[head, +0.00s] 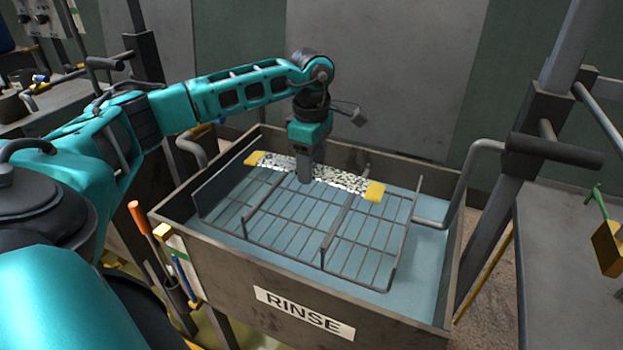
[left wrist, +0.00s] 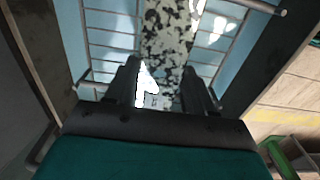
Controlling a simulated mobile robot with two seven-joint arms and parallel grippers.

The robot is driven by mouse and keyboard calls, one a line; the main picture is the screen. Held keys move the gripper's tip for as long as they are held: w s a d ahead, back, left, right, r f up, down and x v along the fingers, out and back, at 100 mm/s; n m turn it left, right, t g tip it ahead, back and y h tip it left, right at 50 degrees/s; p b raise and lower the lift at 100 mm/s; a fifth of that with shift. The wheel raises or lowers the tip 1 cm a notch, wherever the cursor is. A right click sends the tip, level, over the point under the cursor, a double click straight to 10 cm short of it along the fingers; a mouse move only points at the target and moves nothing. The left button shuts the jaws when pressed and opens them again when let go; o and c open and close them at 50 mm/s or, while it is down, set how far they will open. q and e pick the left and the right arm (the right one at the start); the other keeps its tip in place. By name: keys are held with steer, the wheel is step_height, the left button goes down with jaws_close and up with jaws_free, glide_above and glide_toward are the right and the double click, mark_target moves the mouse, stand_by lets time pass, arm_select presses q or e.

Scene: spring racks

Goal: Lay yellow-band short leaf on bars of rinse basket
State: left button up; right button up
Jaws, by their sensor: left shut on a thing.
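The yellow-band short leaf (head: 343,179) is a speckled black-and-white strip with a yellow band at each end. It lies crosswise over the far part of the rinse basket (head: 404,237), a dark wire grid inside the rinse tank. My left gripper (head: 305,179) points down and is shut on the leaf near its middle. In the left wrist view, the leaf (left wrist: 172,28) runs between the fingers of my left gripper (left wrist: 160,78), with basket bars beneath. I cannot tell whether the leaf touches the bars or is slightly above. My right gripper is not in view.
The tank (head: 220,255) has raised walls, pale blue liquid and a RINSE label (head: 304,313). A bent grey handle (head: 468,190) rises at its right. A grey bench (head: 570,265) stands further right. The basket's near bars are bare.

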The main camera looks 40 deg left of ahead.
arm_select(q)
steer(key=shift+f, duration=1.95)
steer(key=shift+f, duration=0.1)
steer(key=shift+f+b, duration=0.35)
steer(key=o, duration=1.4)
steer(key=shift+f, duration=0.1)
steer(key=shift+r+p, duration=0.35)
steer(key=shift+r, duration=0.2)
step_height(320, 180, up, 12)
steer(key=shift+f, duration=0.1)
